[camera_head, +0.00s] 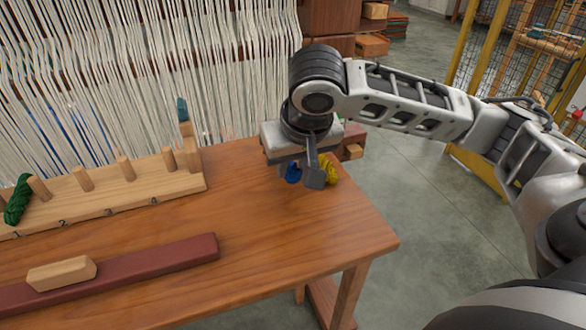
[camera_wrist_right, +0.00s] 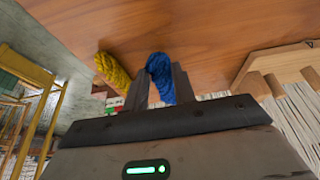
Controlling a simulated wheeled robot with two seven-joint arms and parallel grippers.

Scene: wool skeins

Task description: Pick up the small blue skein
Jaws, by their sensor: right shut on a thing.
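The small blue skein (camera_head: 293,172) is at the table's far right end, partly hidden behind my right gripper (camera_head: 305,174). In the right wrist view the blue skein (camera_wrist_right: 159,68) sits between the two fingers of my right gripper (camera_wrist_right: 161,84), which are shut on it. I cannot tell whether it touches the table. A yellow skein (camera_head: 332,171) is just to its right in the head view. In the wrist view the yellow skein (camera_wrist_right: 113,71) is left of the fingers, outside them. My left gripper is not in view.
A numbered wooden peg rack (camera_head: 120,190) stands on the table (camera_head: 290,240), with a green skein (camera_head: 18,201) at its left end. A dark red bar (camera_head: 170,260) with a wooden block (camera_head: 62,273) lies in front. Loom threads (camera_head: 130,80) hang behind. The table's right front is clear.

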